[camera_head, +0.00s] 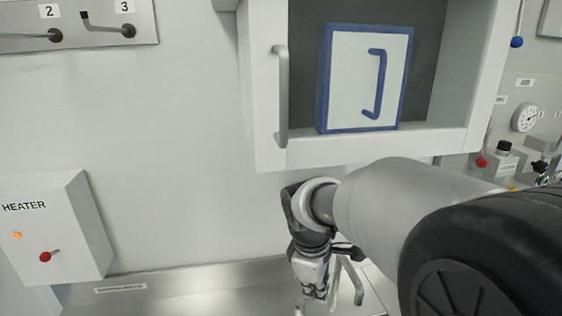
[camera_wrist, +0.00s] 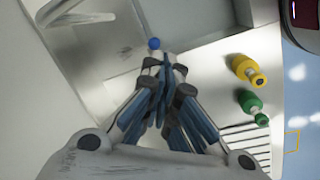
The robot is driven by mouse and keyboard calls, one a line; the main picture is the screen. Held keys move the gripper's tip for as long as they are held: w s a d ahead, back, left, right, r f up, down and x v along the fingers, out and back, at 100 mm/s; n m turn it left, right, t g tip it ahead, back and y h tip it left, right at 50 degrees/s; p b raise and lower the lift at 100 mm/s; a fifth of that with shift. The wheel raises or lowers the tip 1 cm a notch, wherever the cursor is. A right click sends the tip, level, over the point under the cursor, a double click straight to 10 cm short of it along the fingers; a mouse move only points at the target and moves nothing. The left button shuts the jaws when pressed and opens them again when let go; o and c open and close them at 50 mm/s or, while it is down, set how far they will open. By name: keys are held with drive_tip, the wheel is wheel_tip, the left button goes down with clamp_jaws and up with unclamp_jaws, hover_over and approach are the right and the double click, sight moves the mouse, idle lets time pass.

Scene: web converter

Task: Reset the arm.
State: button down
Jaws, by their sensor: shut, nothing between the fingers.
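My gripper (camera_head: 316,292) hangs low in the head view, below the open wall cabinet and in front of the pale wall. My grey arm reaches to it from the lower right. In the wrist view my gripper's fingers (camera_wrist: 163,78) come together at the tips, shut and empty. A small blue ball (camera_wrist: 154,44) shows just beyond the fingertips; I cannot tell its distance from them.
The open cabinet (camera_head: 362,147) holds a blue-framed white panel (camera_head: 345,80). A heater box (camera_head: 52,235) is at left, levers (camera_head: 84,33) at upper left, and a gauge (camera_head: 525,118) at right. A yellow part (camera_wrist: 248,70) and a green part (camera_wrist: 252,106) stand right of the fingers.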

drive_tip(key=s+d+m+t+b, duration=0.1)
drive_tip(key=s+d+m+b, duration=0.1)
drive_tip(key=s+m, duration=0.4)
drive_tip(key=s+d+r+m+t+y+b, duration=0.1)
drive_tip(key=s+m, duration=0.6)
drive_tip(key=s, duration=0.8)
drive_tip(key=d+t+b, duration=0.1)
drive_tip(key=d+b, duration=0.1)
drive_tip(key=d, duration=0.1)
drive_tip(key=shift+s+d, duration=0.25)
drive_tip(key=shift+s, duration=0.05)
drive_tip(key=c, duration=2.4)
unclamp_jaws()
